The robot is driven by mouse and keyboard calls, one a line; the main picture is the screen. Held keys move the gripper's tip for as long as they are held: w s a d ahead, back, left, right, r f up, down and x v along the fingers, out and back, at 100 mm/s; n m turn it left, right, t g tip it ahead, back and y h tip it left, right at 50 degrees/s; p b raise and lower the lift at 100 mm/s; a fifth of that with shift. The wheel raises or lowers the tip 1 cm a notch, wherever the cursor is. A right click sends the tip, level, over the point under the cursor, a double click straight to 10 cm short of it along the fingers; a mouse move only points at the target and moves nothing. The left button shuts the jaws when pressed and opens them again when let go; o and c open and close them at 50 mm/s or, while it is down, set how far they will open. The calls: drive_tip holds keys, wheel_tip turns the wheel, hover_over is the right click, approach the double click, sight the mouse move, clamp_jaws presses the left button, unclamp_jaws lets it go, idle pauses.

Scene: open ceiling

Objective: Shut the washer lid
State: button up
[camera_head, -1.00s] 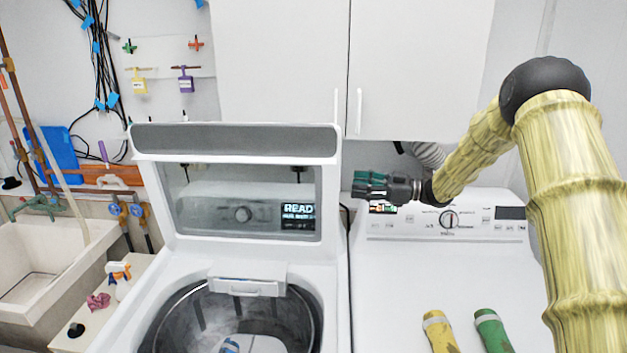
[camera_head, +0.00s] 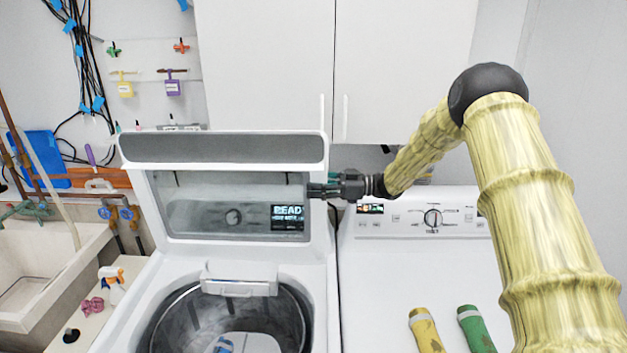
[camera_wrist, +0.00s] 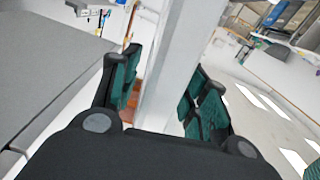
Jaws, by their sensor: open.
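The washer lid (camera_head: 222,149) stands raised at the back of the white washer (camera_head: 318,280), with its window (camera_head: 190,212) facing me. The washer's drum opening (camera_head: 230,315) is uncovered. My gripper (camera_head: 318,190) is at the right edge of the lid, pointing left. In the wrist view my gripper (camera_wrist: 160,95) is open, with a white lid edge (camera_wrist: 180,65) running between its two green-padded fingers. I cannot tell whether the fingers touch it.
A white dryer (camera_head: 385,280) stands to the right, with a yellow tube (camera_head: 427,332) and a green tube (camera_head: 477,330) on top. White cabinets (camera_head: 270,70) hang above. A sink (camera_head: 45,270) and a spray bottle (camera_head: 112,283) are at the left.

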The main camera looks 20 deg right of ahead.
drive_tip(key=shift+w+a, duration=0.1)
drive_tip(key=shift+a, duration=0.35)
clamp_jaws()
drive_tip(key=shift+f, duration=0.15)
